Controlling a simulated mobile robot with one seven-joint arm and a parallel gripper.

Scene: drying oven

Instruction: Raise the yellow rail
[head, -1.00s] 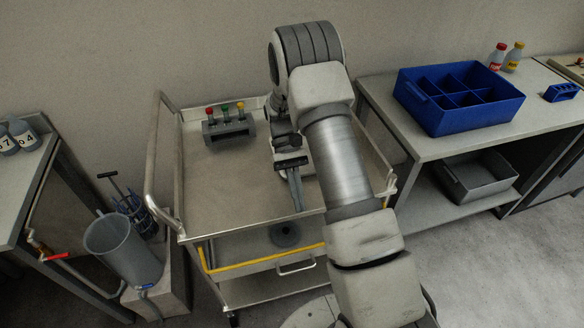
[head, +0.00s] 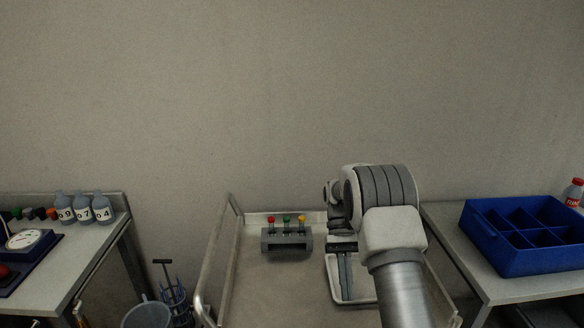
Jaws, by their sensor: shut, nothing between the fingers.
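The yellow rail is not in view now; the part of the cart where it sat lies below the picture's lower edge. My gripper (head: 346,292) points down over the right part of the metal cart's top (head: 262,290), with its fingers together and nothing seen between them. I cannot tell how far above the cart top the fingertips are. My arm covers the cart's right side.
A grey block with red, green and yellow knobs (head: 286,241) stands at the cart's back. A blue divided bin (head: 522,236) is on the right bench. Numbered bottles (head: 83,209) stand on the left bench. A bucket (head: 146,315) is left of the cart.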

